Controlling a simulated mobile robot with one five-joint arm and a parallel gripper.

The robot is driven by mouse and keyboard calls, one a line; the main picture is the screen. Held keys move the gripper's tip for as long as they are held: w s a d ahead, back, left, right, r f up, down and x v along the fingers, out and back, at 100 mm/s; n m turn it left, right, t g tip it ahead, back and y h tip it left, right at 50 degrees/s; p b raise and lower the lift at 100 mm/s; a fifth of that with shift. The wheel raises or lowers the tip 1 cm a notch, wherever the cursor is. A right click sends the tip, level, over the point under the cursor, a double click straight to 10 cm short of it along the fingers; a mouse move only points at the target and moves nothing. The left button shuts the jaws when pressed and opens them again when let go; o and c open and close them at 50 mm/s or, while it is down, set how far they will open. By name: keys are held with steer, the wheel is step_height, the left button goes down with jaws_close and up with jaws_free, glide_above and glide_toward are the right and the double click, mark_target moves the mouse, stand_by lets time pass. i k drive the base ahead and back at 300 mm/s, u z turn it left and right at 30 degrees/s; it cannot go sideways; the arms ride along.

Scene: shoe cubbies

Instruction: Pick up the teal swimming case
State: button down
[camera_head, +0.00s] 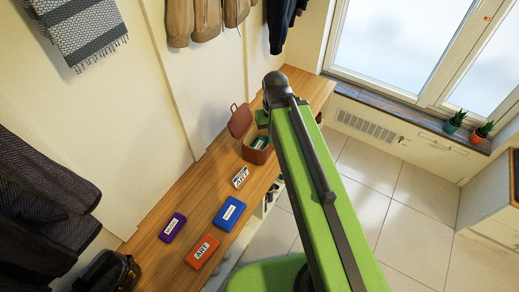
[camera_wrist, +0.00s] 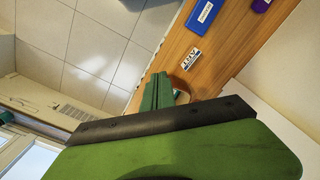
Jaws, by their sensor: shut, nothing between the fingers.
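A green or teal piece with a pale label, which looks like the teal swimming case (camera_head: 260,142), shows inside an open brown box (camera_head: 248,155) on the wooden bench. Its label is too small to read, and my arm hides part of that area. In the wrist view the brown box (camera_wrist: 184,84) is partly covered by my gripper (camera_wrist: 156,88). The green fingers of my gripper are shut together, with nothing seen between them. They point toward the bench edge beside the box. I cannot tell how high they are above it.
A black bag (camera_head: 108,272) stands at the near end. Tiled floor (camera_head: 370,165) is open to the right.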

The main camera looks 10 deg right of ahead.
mark_target(261, 142)
steer(key=u, duration=4.5)
steer(key=i, duration=0.1)
steer(key=z, duration=1.95)
steer(key=k, duration=0.1)
steer(key=u, duration=1.1)
steer(key=k, duration=2.75)
steer(key=z, duration=0.75)
steer(key=i, duration=1.65)
steer(key=z, duration=0.1)
